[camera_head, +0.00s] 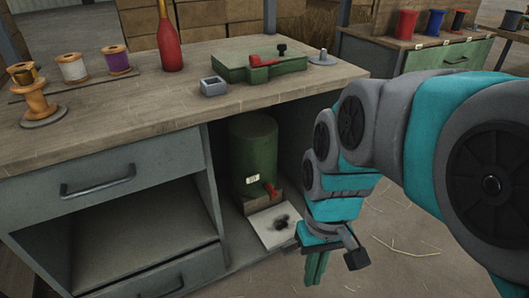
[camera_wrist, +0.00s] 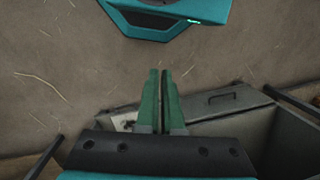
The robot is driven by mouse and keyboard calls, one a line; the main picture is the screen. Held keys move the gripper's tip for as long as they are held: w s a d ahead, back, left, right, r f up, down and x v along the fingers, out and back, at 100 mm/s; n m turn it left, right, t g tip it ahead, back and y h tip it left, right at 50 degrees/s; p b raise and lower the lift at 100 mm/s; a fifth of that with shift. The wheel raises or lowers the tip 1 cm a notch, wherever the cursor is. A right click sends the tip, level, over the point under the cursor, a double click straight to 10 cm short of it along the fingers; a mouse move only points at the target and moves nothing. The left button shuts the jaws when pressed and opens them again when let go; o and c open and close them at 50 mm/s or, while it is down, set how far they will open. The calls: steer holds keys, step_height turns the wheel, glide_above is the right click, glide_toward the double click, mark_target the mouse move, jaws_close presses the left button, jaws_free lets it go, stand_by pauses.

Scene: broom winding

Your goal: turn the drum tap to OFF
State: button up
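A dark green drum (camera_head: 254,150) stands in the open bay under the workbench. A small red tap (camera_head: 271,190) is low on its front, with a pale label (camera_head: 253,180) above it. The tap's handle position and any ON or OFF marking are too small to read. My gripper (camera_head: 315,268) hangs to the right of the drum, outside the bay, apart from the tap and pointing down. In the wrist view its green fingers (camera_wrist: 162,95) lie side by side with almost no gap, with nothing visible between them. The tap is not seen there.
A pale sheet or tray (camera_head: 265,232) with dark bits lies below the tap. The workbench (camera_head: 130,120) overhangs the drum, with drawers (camera_head: 95,180) to its left. Thread spools, a red bottle-shaped object (camera_head: 169,45) and a green box (camera_head: 255,68) stand on top. Floor at right is open.

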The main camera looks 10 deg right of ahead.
mark_target(272, 191)
steer(key=w+b, duration=0.1)
steer(key=w, duration=0.4)
steer(key=w+a+n+y+b, duration=0.1)
steer(key=w, duration=0.4)
steer(key=w+y+b, duration=0.1)
steer(key=w, duration=0.4)
steer(key=shift+a+f+n+t, duration=0.1)
steer(key=shift+a+n+t, duration=0.2)
jaws_close()
steer(key=w+d+f+n+t+y+b, duration=0.1)
steer(key=w+d+f+y+b, duration=0.15)
steer(key=w, duration=1.15)
steer(key=w+d+f+t+b, duration=0.1)
steer(key=w+d+f+b, duration=0.1)
steer(key=w+d+f, duration=0.3)
steer(key=w+d+f+n+t+y+b, duration=0.1)
steer(key=w+d+f, duration=0.4)
steer(key=w+d, duration=0.6)
steer(key=shift+w+f+t+b, duration=0.25)
steer(key=shift+t+b, duration=0.25)
steer(key=shift+b, duration=0.3)
steer(key=shift+a+f, duration=0.1)
steer(key=b+x, duration=0.1)
steer(key=x, duration=1.9)
steer(key=shift+a+r+b, duration=0.2)
steer(key=shift+b, duration=0.15)
